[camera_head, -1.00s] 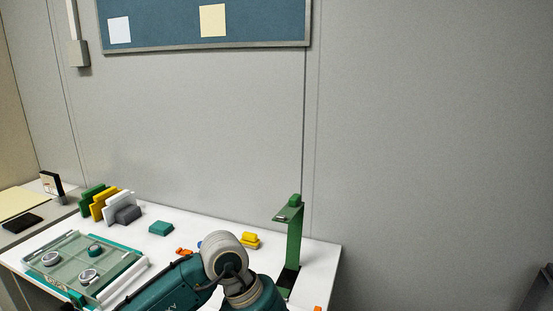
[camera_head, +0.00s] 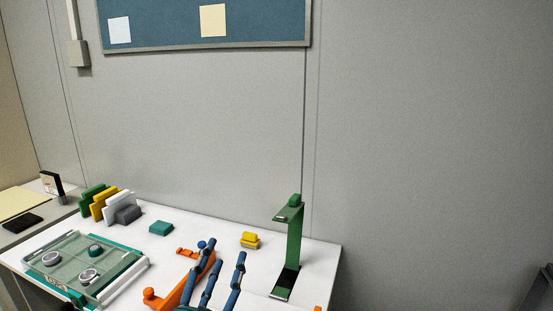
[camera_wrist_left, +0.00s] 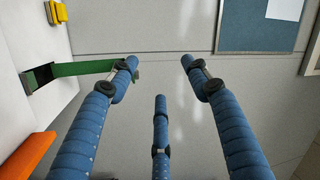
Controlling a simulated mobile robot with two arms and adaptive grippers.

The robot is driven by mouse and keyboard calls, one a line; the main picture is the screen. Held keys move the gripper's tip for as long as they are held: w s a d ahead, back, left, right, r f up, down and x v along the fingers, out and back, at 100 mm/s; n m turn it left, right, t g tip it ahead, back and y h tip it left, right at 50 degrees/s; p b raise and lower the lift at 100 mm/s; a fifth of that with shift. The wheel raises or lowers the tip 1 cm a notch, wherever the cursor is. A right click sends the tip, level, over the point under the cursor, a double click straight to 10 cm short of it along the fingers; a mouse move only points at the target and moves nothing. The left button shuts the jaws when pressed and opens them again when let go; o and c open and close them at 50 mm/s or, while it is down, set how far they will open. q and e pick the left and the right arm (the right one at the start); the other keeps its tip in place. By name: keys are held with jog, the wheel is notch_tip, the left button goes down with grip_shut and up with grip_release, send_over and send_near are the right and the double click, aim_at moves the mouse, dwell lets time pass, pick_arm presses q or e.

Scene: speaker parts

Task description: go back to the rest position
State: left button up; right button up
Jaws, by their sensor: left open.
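My left gripper (camera_head: 224,258) shows at the lower middle of the head view, its blue segmented fingers over the front of the white table (camera_head: 195,224). Its fingers are spread with nothing between them, and they also fill the left wrist view (camera_wrist_left: 159,78), pointing towards the grey wall. In the head view they partly cover an orange piece (camera_head: 172,298). My right gripper is not in view.
A green stand (camera_head: 294,240) rises right of my fingers. A yellow block (camera_head: 250,239) and a teal block (camera_head: 161,228) lie behind them. A tray (camera_head: 128,280) with round parts and upright coloured pieces (camera_head: 104,204) are on the left.

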pick_arm(q)
jog(key=s+a+f+n+g+y, duration=0.1)
jog(key=s+a+f+n+g, duration=0.2)
jog(key=f, duration=0.4)
jog(key=s+a+f+n+g+y, duration=0.2)
jog(key=s+a+f+g, duration=0.15)
jog(key=f, duration=0.45)
jog(key=s+a+f+n+g+y, duration=0.1)
jog(key=s+a+f+n+g, duration=0.25)
jog(key=f, duration=0.35)
jog(key=s+f+n+g+h, duration=0.1)
jog(key=s+f+g, duration=0.3)
jog(key=s, duration=0.5)
jog(key=s+f+n+g, duration=0.2)
jog(key=s+f, duration=0.4)
jog(key=s, duration=0.4)
notch_tip(320, 180, down, 25)
jog(key=s+g, duration=0.2)
jog(key=s+a+f+g, duration=0.1)
jog(key=s+a+f, duration=0.1)
jog(key=s+f, duration=1.5)
jog(key=shift+s+a+f+m, duration=0.15)
jog(key=shift+s+f+m, duration=0.1)
jog(key=shift+f+m, duration=0.15)
